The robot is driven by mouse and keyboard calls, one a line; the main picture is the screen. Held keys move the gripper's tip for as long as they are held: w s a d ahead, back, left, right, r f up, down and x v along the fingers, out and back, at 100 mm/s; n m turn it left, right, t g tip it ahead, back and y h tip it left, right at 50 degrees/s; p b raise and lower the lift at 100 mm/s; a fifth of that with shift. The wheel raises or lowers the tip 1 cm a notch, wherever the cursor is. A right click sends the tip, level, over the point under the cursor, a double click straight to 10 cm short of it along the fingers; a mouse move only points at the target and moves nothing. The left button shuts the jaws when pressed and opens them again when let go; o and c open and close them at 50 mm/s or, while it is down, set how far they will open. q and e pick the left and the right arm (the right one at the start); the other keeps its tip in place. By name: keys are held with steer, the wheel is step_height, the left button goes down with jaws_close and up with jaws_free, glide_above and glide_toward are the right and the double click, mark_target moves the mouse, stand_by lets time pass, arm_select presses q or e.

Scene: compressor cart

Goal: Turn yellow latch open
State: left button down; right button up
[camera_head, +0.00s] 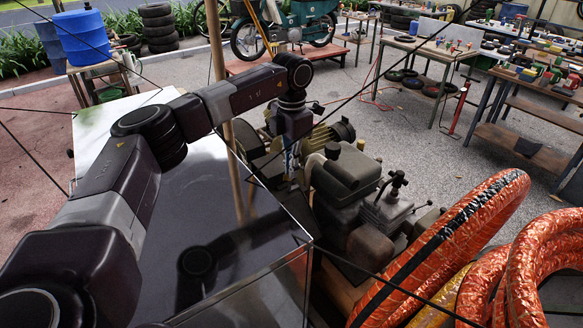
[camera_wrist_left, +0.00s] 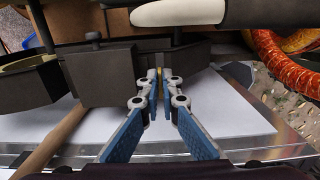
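The yellow latch (camera_wrist_left: 159,76) shows only as a thin yellow strip in the left wrist view, between my left gripper's fingertips. My left gripper (camera_wrist_left: 159,95) has its two fingers close together, with the strip in the narrow gap between them. Dark block-like machine parts surround the fingertips. In the head view my left gripper (camera_head: 290,165) points down at the left side of the compressor (camera_head: 355,195), and the latch is hidden there. My right gripper is in neither view.
A glossy panel-topped box (camera_head: 250,235) stands left of the compressor, under my left arm. Orange ribbed hoses (camera_head: 450,245) are coiled close on the right. A wooden pole (camera_head: 218,50) rises beside the gripper. Worktables (camera_head: 430,50) stand farther back, with open floor before them.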

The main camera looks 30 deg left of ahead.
arm_select(q)
steer(key=shift+r, duration=0.1)
steer(key=c, duration=2.2)
jaws_free()
step_height(320, 180, up, 12)
steer(key=shift+f, duration=0.1)
